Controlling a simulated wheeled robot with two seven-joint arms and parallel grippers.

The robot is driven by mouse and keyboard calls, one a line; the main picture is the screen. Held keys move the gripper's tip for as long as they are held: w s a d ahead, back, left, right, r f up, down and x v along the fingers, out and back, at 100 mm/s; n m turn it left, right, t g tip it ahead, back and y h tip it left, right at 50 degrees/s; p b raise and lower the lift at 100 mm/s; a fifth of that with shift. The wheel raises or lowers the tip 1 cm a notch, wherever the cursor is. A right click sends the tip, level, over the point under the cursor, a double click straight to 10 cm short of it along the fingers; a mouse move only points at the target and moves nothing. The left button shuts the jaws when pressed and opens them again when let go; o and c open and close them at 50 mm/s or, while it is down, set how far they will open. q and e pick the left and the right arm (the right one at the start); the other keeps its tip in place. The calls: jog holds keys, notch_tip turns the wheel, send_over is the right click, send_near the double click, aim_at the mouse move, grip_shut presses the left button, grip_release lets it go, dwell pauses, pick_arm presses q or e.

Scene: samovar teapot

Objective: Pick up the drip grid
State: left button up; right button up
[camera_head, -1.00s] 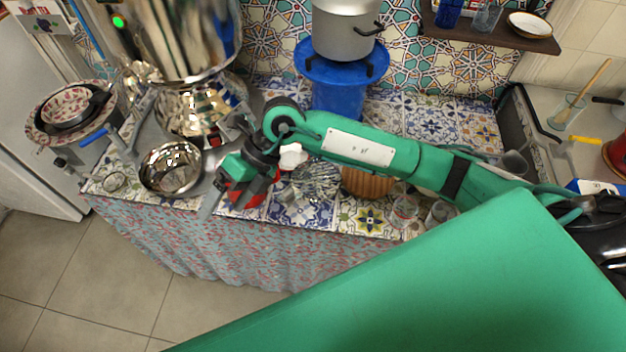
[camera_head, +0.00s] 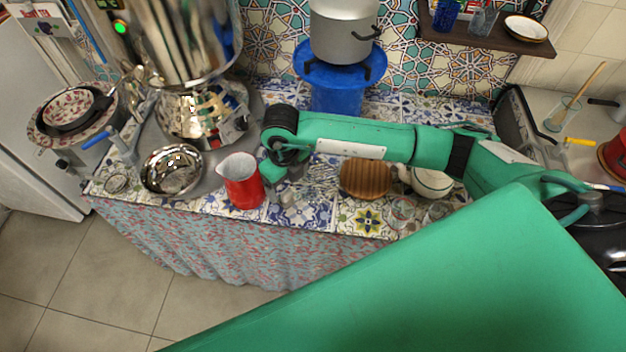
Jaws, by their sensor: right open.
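A shiny round metal bowl (camera_head: 172,169) sits at the left front of the tiled counter, below the samovar (camera_head: 186,45). Its top has small dots that look like holes; I take this to be the drip grid, but I cannot tell a separate grid from the bowl. My right gripper (camera_head: 286,187) hangs to the right of the red pitcher (camera_head: 243,182), well right of the bowl. It is open; its fingers are small and partly hidden by my arm. Nothing shows held in it. My left gripper is not in view.
The red pitcher stands between my right gripper and the bowl. A wooden ribbed item (camera_head: 366,180), a white bowl (camera_head: 432,182) and glasses (camera_head: 400,213) stand to the right. A blue stand (camera_head: 337,88) with a pot (camera_head: 343,32) is behind. Patterned bowls (camera_head: 68,108) are at left.

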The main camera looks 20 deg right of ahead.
aim_at(287, 193)
jog(key=shift+w+a+f+p, duration=0.15)
jog(key=shift+f+p, duration=0.4)
jog(key=shift+f, duration=0.9)
jog(key=shift+w+a+f+p, duration=0.15)
jog(key=shift+f+p, duration=0.35)
jog(key=shift+f, duration=0.9)
jog(key=shift+d, duration=0.1)
jog(key=c, duration=1.1)
jog(key=shift+c, duration=0.2)
jog(key=shift+r, duration=0.1)
